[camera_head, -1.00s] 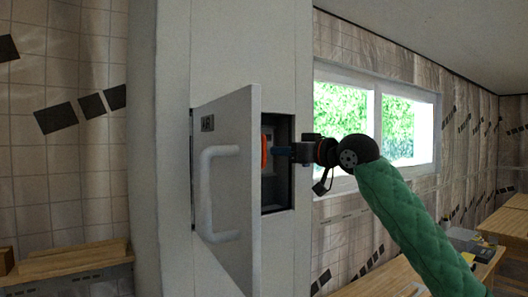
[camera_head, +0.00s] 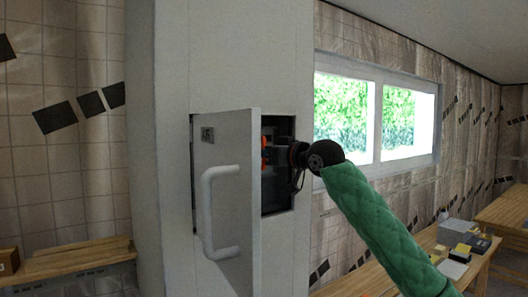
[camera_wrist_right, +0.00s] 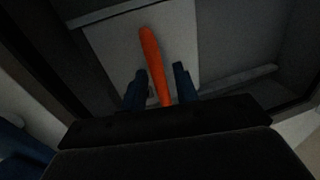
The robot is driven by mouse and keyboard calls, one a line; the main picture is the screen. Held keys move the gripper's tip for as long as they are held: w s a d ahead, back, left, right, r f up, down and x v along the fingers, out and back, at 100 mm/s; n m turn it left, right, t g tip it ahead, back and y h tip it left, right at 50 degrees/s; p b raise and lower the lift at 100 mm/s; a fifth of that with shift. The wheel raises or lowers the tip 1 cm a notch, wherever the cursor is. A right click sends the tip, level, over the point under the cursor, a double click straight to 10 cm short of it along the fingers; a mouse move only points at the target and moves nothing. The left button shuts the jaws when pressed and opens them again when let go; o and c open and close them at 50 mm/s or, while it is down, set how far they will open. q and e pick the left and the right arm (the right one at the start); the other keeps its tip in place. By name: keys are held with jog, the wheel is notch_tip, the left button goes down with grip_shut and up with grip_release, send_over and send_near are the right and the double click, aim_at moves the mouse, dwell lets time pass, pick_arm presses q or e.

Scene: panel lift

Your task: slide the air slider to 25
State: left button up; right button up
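An orange bar (camera_wrist_right: 152,62), which looks like the slider's handle, lies over a pale plate (camera_wrist_right: 118,45) inside the recess in the right wrist view. My right gripper (camera_wrist_right: 161,84) has its two dark blue fingers apart, one on each side of the bar, with gaps between them and it. In the head view my right gripper reaches into the open cabinet (camera_head: 277,195), and orange parts (camera_head: 265,141) show beside the door's edge. The door hides most of the inside. No scale or number for the slider is readable. My left gripper is not in view.
The cabinet door (camera_head: 230,150) stands open towards me, with a white handle (camera_head: 207,205) and a small dark label (camera_head: 208,134). A wooden bench (camera_head: 70,262) is at the left. Another bench with several items (camera_head: 460,243) is at the right, below the window.

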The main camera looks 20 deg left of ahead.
grip_shut()
jog(key=shift+s+a+r+b, duration=0.1)
jog(key=shift+s+a+b, duration=0.75)
jog(key=shift+s, duration=0.4)
grip_release()
jog(key=shift+a, duration=0.1)
